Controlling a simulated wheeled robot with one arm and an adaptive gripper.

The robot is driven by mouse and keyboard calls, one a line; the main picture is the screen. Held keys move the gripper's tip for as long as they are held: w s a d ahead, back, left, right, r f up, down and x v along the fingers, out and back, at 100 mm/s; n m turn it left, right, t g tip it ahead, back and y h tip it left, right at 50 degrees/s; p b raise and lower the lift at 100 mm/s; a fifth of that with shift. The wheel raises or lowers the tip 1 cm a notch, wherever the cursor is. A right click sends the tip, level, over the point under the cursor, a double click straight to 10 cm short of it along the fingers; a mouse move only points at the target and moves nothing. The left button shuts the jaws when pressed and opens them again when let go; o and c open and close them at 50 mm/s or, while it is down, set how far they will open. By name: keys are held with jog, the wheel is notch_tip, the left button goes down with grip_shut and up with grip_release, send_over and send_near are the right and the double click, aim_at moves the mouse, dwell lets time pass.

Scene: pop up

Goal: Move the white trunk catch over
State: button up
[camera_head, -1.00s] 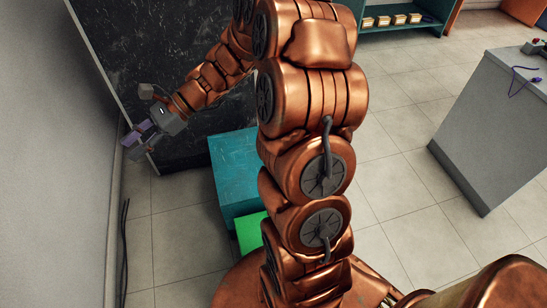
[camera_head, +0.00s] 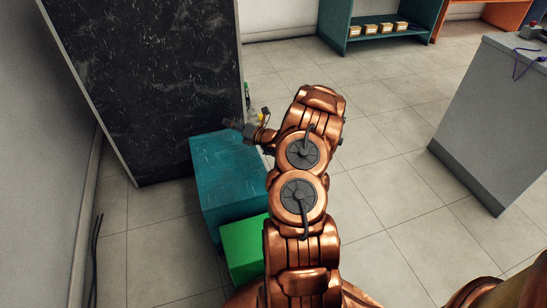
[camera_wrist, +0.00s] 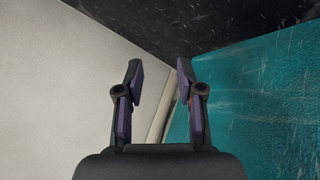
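A teal box (camera_head: 225,175), likely the trunk, stands on the floor in front of a tall black panel. It fills the right side of the wrist view (camera_wrist: 270,95). I cannot make out a white catch in either view; the box's far side is hidden in the head view. My gripper (camera_head: 247,118) is just beyond the box's upper far edge in the head view. In the wrist view my gripper (camera_wrist: 158,75) is open, its two dark purple-padded fingers apart with nothing held between them. I cannot tell whether it touches the box.
The black panel (camera_head: 150,85) stands close beyond the box. A green box (camera_head: 242,248) sits at its near side. A white wall (camera_head: 45,130) and dark cables (camera_head: 95,260) are at left. A grey cabinet (camera_head: 480,125) is at right. The tiled floor between is clear.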

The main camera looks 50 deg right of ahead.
jog(key=s+d+f+m+g+h+b, duration=0.1)
jog(key=s+d+f+m+h+b, duration=0.2)
jog(key=d+f, duration=0.5)
jog(key=s+d+f+m+h+b, duration=0.2)
jog(key=s+d+f+m+h, duration=0.3)
jog(key=f, duration=0.4)
jog(key=w+d+f+y+b, duration=0.1)
jog(key=w+d+b, duration=0.1)
jog(key=w, duration=0.5)
jog(key=shift+w+d+n, duration=0.2)
jog(key=shift+d+n, duration=0.1)
jog(key=shift+d, duration=0.25)
jog(key=shift+r, duration=0.1)
jog(key=c, duration=0.5)
